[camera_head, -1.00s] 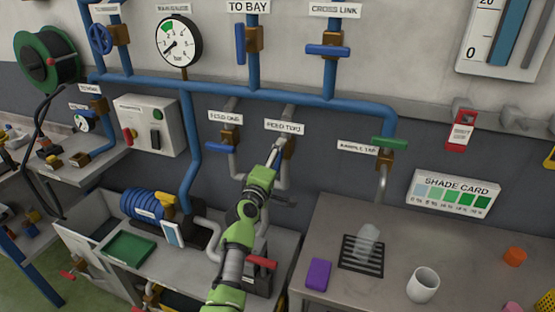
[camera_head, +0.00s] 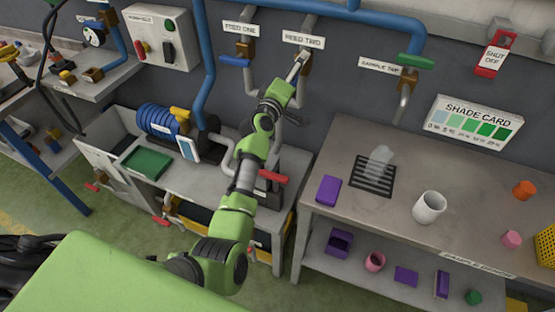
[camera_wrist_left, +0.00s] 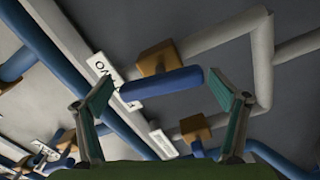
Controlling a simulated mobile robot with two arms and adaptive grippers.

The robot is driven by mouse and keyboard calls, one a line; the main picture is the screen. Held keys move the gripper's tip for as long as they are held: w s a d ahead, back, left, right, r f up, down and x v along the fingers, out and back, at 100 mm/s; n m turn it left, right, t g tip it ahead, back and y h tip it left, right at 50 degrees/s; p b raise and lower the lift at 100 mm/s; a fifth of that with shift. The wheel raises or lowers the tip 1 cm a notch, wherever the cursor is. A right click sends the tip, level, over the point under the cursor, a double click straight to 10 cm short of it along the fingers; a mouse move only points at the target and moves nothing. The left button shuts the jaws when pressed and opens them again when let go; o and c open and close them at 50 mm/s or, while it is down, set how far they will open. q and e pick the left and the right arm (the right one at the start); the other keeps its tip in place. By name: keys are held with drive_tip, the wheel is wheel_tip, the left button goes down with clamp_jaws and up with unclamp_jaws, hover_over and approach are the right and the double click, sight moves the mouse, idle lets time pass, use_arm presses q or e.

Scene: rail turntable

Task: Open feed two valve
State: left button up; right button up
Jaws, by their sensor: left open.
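The FEED TWO label (camera_head: 303,39) is above a brass valve body (camera_head: 304,70) on a pale pipe in the head view. My left gripper (camera_head: 298,66) is at this valve and hides its handle there. In the left wrist view, the valve's brass body (camera_wrist_left: 158,58) carries a blue lever handle (camera_wrist_left: 162,84). My left gripper (camera_wrist_left: 164,95) is open, with one finger on either side of this handle. No clear contact shows. My right gripper is not in view.
The FEED ONE valve (camera_head: 244,46), with a blue handle (camera_head: 230,62), is close on the left. The green-handled sample tap (camera_head: 415,61) is to the right. A metal bench (camera_head: 335,150) with a white cup (camera_head: 429,207) stands at right. A blue coil (camera_head: 160,117) sits lower left.

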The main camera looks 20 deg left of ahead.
use_arm(q)
drive_tip(key=m, duration=0.4)
drive_tip(key=shift+f+b, duration=0.1)
drive_tip(key=shift+b, duration=0.3)
drive_tip(key=m, duration=0.3)
drive_tip(key=shift+m+b, duration=0.3)
drive_tip(key=shift+b, duration=0.1)
drive_tip(key=m+b, duration=0.1)
drive_tip(key=m, duration=0.5)
drive_tip(key=shift+b, duration=0.3)
drive_tip(key=s+b, duration=0.2)
drive_tip(key=s, duration=1.2)
drive_tip(key=s+f+g, duration=0.2)
drive_tip(key=f, duration=0.9)
drive_tip(key=s+d+f+g, duration=0.1)
drive_tip(key=s+f+g, duration=0.2)
drive_tip(key=f, duration=0.9)
drive_tip(key=shift+s+d+m+b, duration=0.2)
drive_tip(key=shift+s+m+b, duration=0.1)
drive_tip(key=shift+b, duration=0.15)
